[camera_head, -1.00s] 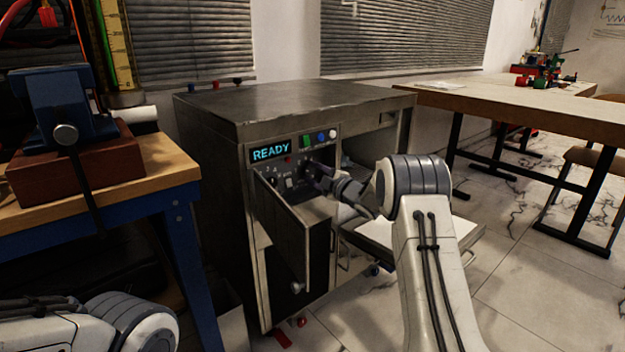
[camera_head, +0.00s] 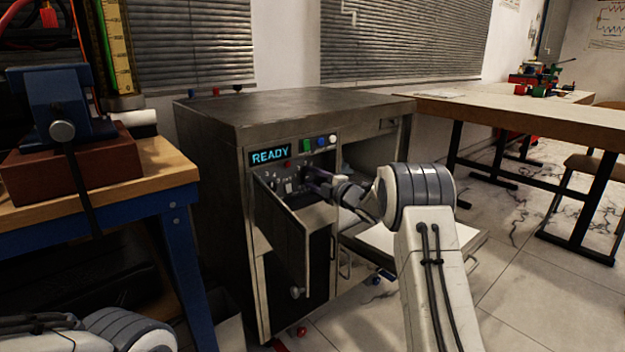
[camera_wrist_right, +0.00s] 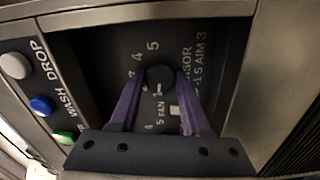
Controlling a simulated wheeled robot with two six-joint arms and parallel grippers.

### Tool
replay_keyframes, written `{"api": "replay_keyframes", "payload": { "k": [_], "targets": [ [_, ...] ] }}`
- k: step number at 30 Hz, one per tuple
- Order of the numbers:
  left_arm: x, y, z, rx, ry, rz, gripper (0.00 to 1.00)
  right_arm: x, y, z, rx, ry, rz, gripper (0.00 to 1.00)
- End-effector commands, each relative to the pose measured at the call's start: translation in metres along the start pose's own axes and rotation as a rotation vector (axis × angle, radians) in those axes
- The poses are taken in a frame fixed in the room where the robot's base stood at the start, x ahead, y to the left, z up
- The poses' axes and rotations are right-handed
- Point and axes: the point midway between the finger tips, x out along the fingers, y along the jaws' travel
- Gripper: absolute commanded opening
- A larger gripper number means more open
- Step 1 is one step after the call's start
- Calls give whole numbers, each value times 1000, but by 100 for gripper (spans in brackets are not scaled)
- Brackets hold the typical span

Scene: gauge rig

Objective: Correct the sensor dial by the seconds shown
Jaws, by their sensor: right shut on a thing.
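The sensor dial (camera_wrist_right: 160,78) is a dark round knob with numbers around it in the right wrist view. Beside it is a label (camera_wrist_right: 195,65), partly hidden, with "SOR" and what looks like "-1 S AIM 3". My right gripper (camera_wrist_right: 160,82) has its purple fingers on either side of the knob, shut on it. In the head view the gripper (camera_head: 322,182) reaches into the control panel of the grey cabinet (camera_head: 290,108). The cabinet's display (camera_head: 270,156) reads READY. My left arm shows at the lower left; its gripper is out of view.
A hinged flap (camera_head: 281,225) stands open in front of the panel, left of my right gripper. Green, blue and white buttons (camera_head: 321,143) sit above the panel. A workbench (camera_head: 150,180) with a blue vise is close on the left. A table (camera_head: 520,112) stands at the right.

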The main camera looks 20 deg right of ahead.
Motion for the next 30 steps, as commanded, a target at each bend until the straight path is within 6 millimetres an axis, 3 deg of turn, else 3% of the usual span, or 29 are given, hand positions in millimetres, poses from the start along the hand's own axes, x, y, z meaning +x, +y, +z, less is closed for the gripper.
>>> {"api": "replay_keyframes", "payload": {
  "k": [1,2,3,4,13,17,30],
  "targets": [
    [0,0,0,0,0,0,50,-1,-3,0,0,0,-5,0],
    [0,0,0,0,0,0,50,-1,-2,0,0,0,-5,59],
    [0,0,0,0,0,0,50,-1,-2,0,0,0,-4,74],
    [0,0,0,0,0,0,50,-1,-2,0,0,0,-4,77],
    [0,0,0,0,0,0,50,-1,-1,0,1,0,-2,77],
    [-4,0,0,0,0,0,50,-10,1,1,1,-2,-2,77],
    [-28,2,-2,0,0,0,50,-89,1,1,2,-4,-3,77]
  ]
}}
